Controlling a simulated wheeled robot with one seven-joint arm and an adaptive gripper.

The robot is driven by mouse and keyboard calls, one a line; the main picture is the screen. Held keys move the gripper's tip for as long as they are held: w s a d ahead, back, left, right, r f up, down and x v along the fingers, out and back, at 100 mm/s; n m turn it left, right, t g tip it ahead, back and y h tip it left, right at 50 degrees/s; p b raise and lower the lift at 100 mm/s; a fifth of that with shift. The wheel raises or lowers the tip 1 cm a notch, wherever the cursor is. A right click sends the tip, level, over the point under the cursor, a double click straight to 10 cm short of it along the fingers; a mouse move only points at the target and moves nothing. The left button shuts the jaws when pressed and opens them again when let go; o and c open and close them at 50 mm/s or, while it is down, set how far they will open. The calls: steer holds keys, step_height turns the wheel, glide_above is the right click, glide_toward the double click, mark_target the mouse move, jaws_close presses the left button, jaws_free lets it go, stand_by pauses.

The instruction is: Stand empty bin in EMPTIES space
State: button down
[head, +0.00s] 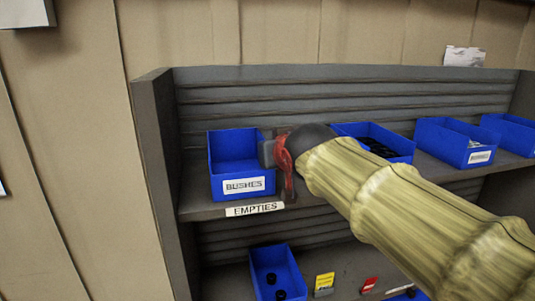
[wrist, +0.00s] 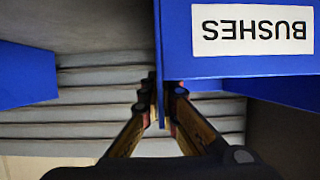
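The blue bin (head: 229,147) labelled BUSHES is upright at the left end of the upper shelf, directly above the EMPTIES label (head: 255,209). Its visible inside looks empty. Whether its base fully touches the shelf is hard to tell. My gripper (head: 268,152) is at the bin's right side. In the wrist view the bin's front (wrist: 225,68) shows upside down, and my gripper (wrist: 163,92) has a finger on each side of the bin's thin side wall, close against it. My arm hides the shelf just right of the bin.
More blue bins stand on the upper shelf (head: 190,212) to the right: one partly behind my arm (head: 390,145), one with a label (head: 450,152), one at the edge (head: 510,135). A lower-shelf bin (head: 262,263) holds dark parts. The rack's left side panel (head: 158,160) is near the bin.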

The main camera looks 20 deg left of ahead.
steer(key=shift+r, duration=0.1)
steer(key=c, duration=2)
jaws_free()
steer(key=shift+o, duration=0.2)
steer(key=shift+s, duration=0.1)
steer(key=v, duration=1.2)
steer(key=s+d+f+m+g+h+b, duration=0.2)
steer(key=s+d+f+b, duration=0.4)
steer(key=f, duration=1.3)
steer(key=s+d+f+m+g+h+b, duration=0.2)
steer(key=s+d+f+b, duration=0.5)
steer(key=d+f+b, duration=0.5)
steer(key=s+d+f+m+g+h+b, duration=0.1)
steer(key=s+d+f+b, duration=0.6)
steer(key=d+f, duration=0.8)
step_height(320, 180, down, 13)
steer(key=shift+m+g+h+b, duration=0.4)
steer(key=shift+m+h+b, duration=0.3)
steer(key=shift+h+b, duration=0.35)
